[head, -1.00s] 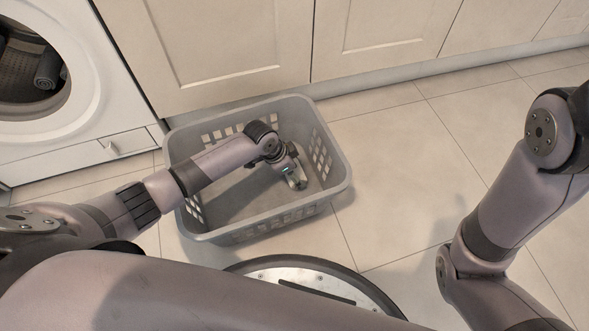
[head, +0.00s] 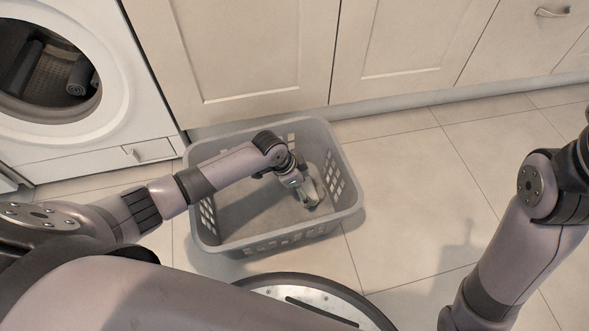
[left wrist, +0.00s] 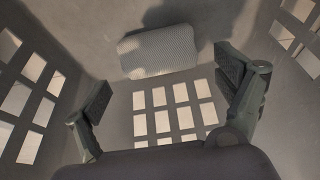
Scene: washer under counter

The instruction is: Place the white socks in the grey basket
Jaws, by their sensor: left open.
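The grey basket (head: 272,247) stands on the floor in front of the cupboards, and its slotted walls fill much of the left wrist view (left wrist: 125,115). My left gripper (head: 309,190) reaches down inside it. In the left wrist view my left gripper (left wrist: 165,90) has its two fingers spread wide with nothing between them. A white, textured, roll-shaped bundle that looks like the socks (left wrist: 158,50) lies inside the basket, beyond the fingertips and apart from them. In the head view I cannot make the socks out. My right gripper is out of view.
The washer (head: 110,75) stands at the left with its round opening showing; a dark grey rolled item (head: 79,76) lies inside. Cupboard doors (head: 245,50) close off the back. The tiled floor (head: 420,190) right of the basket is clear.

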